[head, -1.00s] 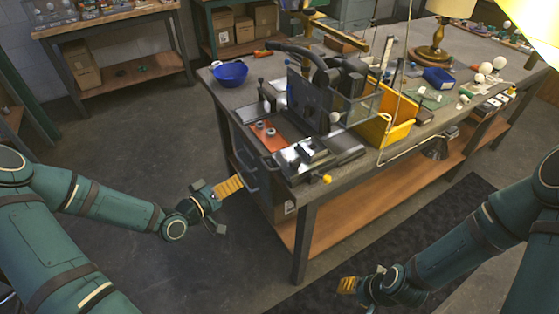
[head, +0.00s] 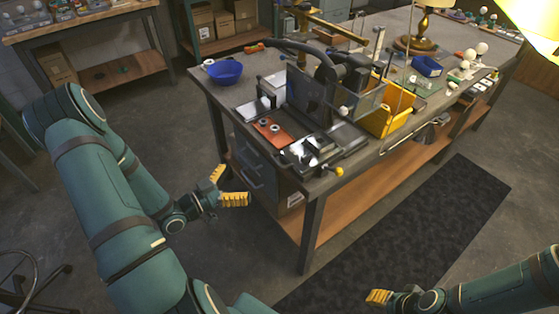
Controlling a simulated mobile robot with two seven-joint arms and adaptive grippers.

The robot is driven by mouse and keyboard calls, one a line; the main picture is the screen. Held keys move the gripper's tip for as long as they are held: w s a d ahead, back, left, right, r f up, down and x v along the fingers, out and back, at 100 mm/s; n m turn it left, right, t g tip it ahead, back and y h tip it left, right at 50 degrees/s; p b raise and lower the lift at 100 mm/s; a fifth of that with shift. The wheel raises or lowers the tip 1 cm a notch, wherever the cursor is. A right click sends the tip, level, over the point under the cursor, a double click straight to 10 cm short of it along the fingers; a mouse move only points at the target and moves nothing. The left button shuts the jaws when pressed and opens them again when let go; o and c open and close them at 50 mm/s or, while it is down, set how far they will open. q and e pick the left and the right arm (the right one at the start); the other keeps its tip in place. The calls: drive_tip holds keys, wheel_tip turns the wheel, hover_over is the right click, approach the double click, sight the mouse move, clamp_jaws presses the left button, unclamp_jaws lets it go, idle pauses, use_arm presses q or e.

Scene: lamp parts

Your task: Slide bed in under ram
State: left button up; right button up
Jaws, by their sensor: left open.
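The dark machine (head: 303,97) stands at the near left corner of the workbench. A low bed-like slide with bright metal blocks (head: 305,153) sits at its front, close to the bench edge, with a yellow knob (head: 339,171) at its end. I cannot single out the ram among the dark upright parts. My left gripper (head: 228,187) is open and empty, off the bench's left side and beside the grey drawers. It touches nothing that I can see. My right gripper (head: 378,297) is low at the bottom right, away from the bench; its jaws are not clear.
A reddish plate (head: 270,131) lies left of the slide. A lamp stands at the far end. A dark mat (head: 420,225) covers the floor in front.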

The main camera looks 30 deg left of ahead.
sight(275, 160)
use_arm(q)
drive_tip(key=x, duration=1.3)
drive_tip(key=shift+b, duration=0.4)
